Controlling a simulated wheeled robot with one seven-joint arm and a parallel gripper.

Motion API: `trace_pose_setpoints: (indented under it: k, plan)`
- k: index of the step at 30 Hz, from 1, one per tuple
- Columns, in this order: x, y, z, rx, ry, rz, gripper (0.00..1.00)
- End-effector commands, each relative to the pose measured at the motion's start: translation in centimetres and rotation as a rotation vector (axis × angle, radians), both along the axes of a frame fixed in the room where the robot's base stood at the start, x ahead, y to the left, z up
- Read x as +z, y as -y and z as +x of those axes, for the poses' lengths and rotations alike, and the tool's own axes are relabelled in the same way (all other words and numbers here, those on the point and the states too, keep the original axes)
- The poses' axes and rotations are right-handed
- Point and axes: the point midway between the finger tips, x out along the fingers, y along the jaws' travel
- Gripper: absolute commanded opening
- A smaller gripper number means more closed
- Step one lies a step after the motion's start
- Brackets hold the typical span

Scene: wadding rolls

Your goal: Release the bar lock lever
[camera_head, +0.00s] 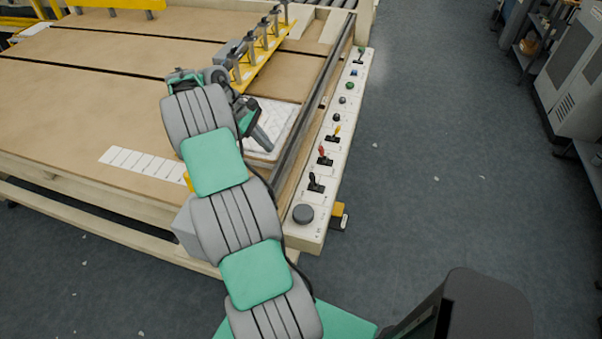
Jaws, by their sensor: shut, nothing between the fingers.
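A long cream control panel (318,215) runs along the right edge of the table. The labels are too small to read, so I cannot tell which is the bar lock lever. A yellow bar (262,56) with several grey clamps lies across the table. My gripper (267,145) is shut and empty, pointing down over a white quilted pad (284,118), left of the panel and apart from the levers.
The panel also has a large dark knob (303,214) and several small buttons. A grey rail (312,100) runs between the pad and panel. The floor (440,150) right of the table is mostly clear. Grey cabinets (575,85) stand at the right.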

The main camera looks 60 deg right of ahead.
Motion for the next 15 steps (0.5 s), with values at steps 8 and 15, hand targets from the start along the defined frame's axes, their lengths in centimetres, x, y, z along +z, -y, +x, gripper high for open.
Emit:
trace_pose_setpoints:
  k: [8, 15]
  plan:
    - [-4.2, 2.9, -4.6, -0.023, -0.083, 0.095, 0.00]
    - [-4.2, 2.8, -4.6, -0.021, -0.083, 0.096, 0.00]
